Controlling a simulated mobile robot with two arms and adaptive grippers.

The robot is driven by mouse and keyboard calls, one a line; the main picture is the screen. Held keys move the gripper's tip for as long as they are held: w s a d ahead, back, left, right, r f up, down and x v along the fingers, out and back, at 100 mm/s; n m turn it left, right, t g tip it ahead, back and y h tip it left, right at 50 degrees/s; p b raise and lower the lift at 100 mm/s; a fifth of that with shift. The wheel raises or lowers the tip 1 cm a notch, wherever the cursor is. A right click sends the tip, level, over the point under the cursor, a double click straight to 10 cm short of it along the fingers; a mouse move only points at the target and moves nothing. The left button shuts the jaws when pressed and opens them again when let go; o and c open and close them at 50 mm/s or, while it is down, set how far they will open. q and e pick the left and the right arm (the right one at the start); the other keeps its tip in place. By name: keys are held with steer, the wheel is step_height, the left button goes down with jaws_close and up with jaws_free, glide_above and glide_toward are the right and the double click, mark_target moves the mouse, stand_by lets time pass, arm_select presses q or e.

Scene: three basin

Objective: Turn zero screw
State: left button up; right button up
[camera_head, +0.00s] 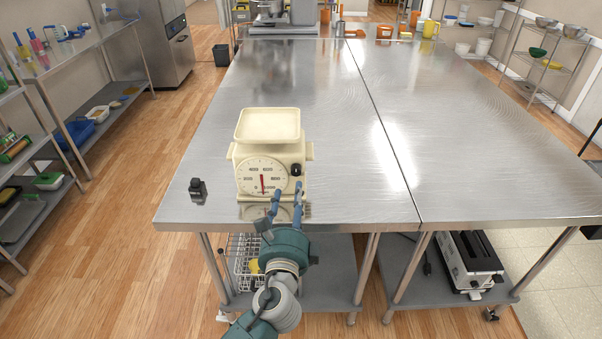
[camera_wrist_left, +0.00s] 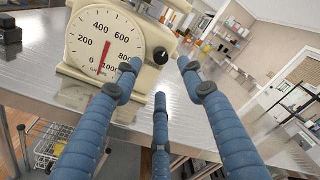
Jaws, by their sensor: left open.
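A cream kitchen scale (camera_head: 268,126) with a flat top pan stands near the front edge of the steel table. Its round dial (camera_head: 262,177) has a red needle pointing down, and it also shows in the left wrist view (camera_wrist_left: 104,43). The fingers look apart from the knob. My right gripper is not in view.
A small black object (camera_head: 198,188) sits on the table left of the scale. The steel table (camera_head: 330,100) is clear behind and right of the scale. A lower shelf under the table holds a wire basket (camera_head: 243,262) and a toaster (camera_head: 470,262).

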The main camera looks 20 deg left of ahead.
mark_target(295, 173)
arm_select(q)
steer(key=p+x, duration=0.1)
steer(key=x, duration=0.7)
steer(key=shift+w, duration=0.3)
steer(key=shift+f, duration=0.1)
jaws_close()
